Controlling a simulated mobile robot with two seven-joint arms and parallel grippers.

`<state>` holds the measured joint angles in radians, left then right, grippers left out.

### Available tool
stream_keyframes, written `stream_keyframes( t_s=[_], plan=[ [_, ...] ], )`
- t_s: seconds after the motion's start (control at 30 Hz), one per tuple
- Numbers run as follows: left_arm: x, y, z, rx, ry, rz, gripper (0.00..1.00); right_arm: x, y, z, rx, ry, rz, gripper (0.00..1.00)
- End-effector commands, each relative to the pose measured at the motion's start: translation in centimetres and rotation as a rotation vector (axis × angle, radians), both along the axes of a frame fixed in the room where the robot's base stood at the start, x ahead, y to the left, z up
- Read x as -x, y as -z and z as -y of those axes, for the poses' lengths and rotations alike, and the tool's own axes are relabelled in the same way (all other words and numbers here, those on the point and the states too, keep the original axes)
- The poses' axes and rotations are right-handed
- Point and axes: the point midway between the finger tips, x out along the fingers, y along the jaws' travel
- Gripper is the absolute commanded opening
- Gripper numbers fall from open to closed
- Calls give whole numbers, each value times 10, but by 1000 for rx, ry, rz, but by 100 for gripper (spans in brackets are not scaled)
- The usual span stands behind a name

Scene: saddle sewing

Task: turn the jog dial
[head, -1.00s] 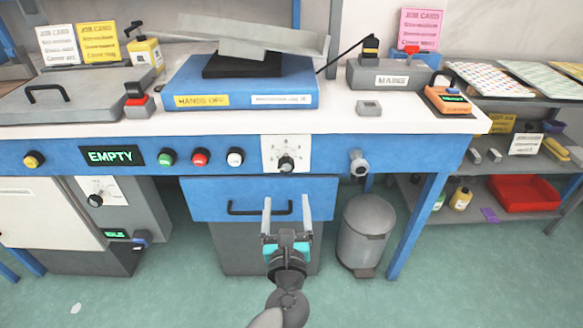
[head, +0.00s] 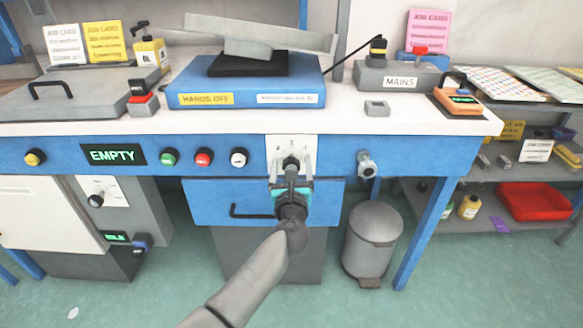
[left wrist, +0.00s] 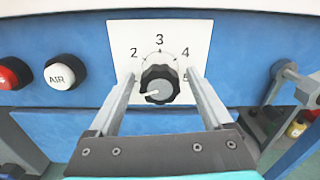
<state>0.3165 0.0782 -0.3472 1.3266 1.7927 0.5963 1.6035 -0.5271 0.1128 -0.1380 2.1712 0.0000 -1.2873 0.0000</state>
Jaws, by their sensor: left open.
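The jog dial (left wrist: 160,86) is a black ribbed knob with a pale pointer, on a white numbered plate (left wrist: 195,38) on the blue front panel. In the left wrist view its pointer aims to the left and slightly down. In the head view the dial (head: 291,162) is partly hidden by my gripper. My left gripper (head: 291,166) is open in front of the plate; in the left wrist view its two fingers (left wrist: 158,85) stand on either side of the dial, with gaps between them and the knob. My right gripper is not in view.
Left of the plate are a white AIR button (left wrist: 65,72), a red button (head: 204,157) and a green button (head: 169,157). A grey fitting (head: 367,165) sticks out at the right. Below is a blue drawer (head: 220,190) with a black handle; a grey bin (head: 372,240) stands right.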

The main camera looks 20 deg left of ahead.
Motion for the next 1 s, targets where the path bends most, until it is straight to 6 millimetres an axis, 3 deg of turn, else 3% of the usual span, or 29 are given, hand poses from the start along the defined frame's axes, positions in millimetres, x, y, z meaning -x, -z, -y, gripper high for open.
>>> stream_keyframes(
  t_s=[0.37, 1.0],
  plan=[
    [-3, 0, -1, 0, 0, 0, 83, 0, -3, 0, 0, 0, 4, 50],
    [-3, 0, -1, 0, -1, 0, 11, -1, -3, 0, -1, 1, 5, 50]
  ],
)
